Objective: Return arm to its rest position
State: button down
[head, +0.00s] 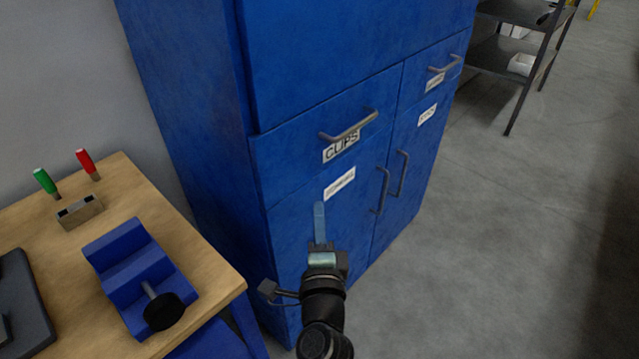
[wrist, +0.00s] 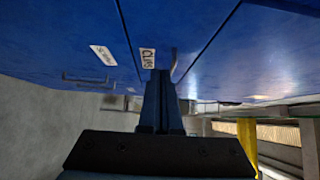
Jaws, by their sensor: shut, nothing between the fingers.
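My gripper (head: 319,222) is in front of the blue cabinet (head: 200,130) in the head view, its fingers pointing up the picture. The fingers are together with nothing between them. My arm comes up from the bottom edge, right of the workbench. In the wrist view the closed fingers (wrist: 161,85) point at the cabinet (wrist: 220,30), near the CLIPS label (wrist: 147,58) and a handle. The gap between fingertips and cabinet is hard to judge. The CLIPS drawer (head: 290,135) looks shut in the head view.
A wooden workbench (head: 215,262) at left carries a blue vise (head: 135,270), a small holder (head: 80,211) and green (head: 45,182) and red (head: 87,161) handled tools. A dark metal shelf (head: 520,65) stands at back right. The grey floor (head: 480,240) right of the cabinet is clear.

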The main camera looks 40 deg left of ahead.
jog(key=shift+s+d, duration=0.15)
jog(key=shift+s, duration=0.05)
jog(key=w+d+r+n+t+h+p, duration=0.1)
jog(key=w+d+r+n+t, duration=0.2)
jog(key=r, duration=0.8)
jog(key=d+r+n+t+p, duration=0.15)
jog(key=d+r, duration=0.35)
jog(key=r, duration=0.5)
jog(key=w+d+r+n+t+h+p, duration=0.1)
jog(key=w+d+r+n+t, duration=0.3)
jog(key=r, duration=0.7)
jog(key=s+d+r+t+h+p, duration=0.1)
jog(key=s+d+r+t+h, duration=0.1)
jog(key=r, duration=0.5)
jog(key=s+d+r+t+h+p, duration=0.1)
jog(key=s+d+r+h, duration=0.3)
jog(key=s+d+r, duration=0.3)
jog(key=s+d+r+t+h, duration=0.2)
jog(key=s+d+r+h, duration=0.2)
jog(key=d+r, duration=0.3)
jog(key=shift+s+d+r+n+t+p, duration=0.2)
jog(key=shift+d+r+n+t+p, duration=0.2)
jog(key=shift+r, duration=0.5)
